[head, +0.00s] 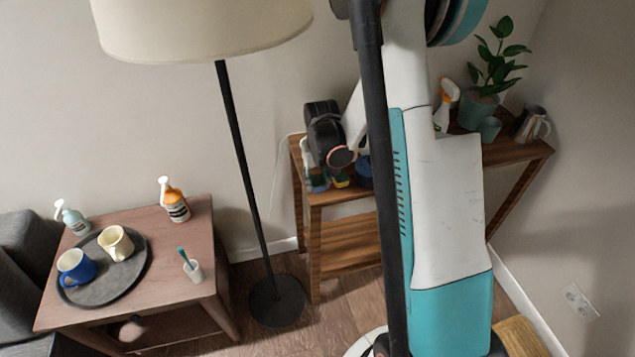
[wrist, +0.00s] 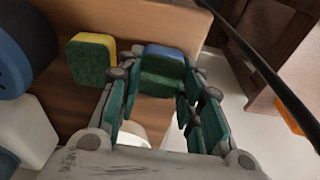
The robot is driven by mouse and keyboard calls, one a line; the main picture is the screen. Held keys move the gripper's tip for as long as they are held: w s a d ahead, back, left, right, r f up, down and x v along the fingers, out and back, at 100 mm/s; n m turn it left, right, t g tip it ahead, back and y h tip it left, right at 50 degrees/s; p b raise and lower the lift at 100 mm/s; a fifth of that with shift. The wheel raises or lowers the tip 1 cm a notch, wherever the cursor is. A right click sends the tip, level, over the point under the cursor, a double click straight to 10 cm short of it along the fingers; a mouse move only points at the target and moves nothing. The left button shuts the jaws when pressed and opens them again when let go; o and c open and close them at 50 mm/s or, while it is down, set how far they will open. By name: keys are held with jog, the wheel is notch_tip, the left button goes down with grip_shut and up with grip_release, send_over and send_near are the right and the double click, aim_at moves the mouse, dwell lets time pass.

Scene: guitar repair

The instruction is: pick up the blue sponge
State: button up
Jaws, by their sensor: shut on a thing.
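The blue sponge (wrist: 164,54), blue on top with a green layer below, sits between the fingers of my gripper (wrist: 160,80) in the wrist view. The teal-padded fingers are shut on it, one on each side. It is at the edge of the wooden shelf table (wrist: 150,22). I cannot tell whether it still touches the top. In the head view my wrist hangs over the left end of the shelf table (head: 330,196), and the sponge cannot be made out clearly there.
A yellow and green sponge (wrist: 90,58) stands just left of the fingers. A dark blue round thing (wrist: 22,45) and a white object (wrist: 28,130) are farther left. A lamp pole (head: 244,165) stands left of the shelf table. A potted plant (head: 482,108) is at its right.

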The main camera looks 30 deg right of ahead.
aim_at(318, 180)
jog(key=shift+r, duration=0.1)
notch_tip(318, 180, up, 10)
jog(key=p, duration=0.4)
jog(key=shift+o, duration=0.4)
jog(key=c, duration=0.4)
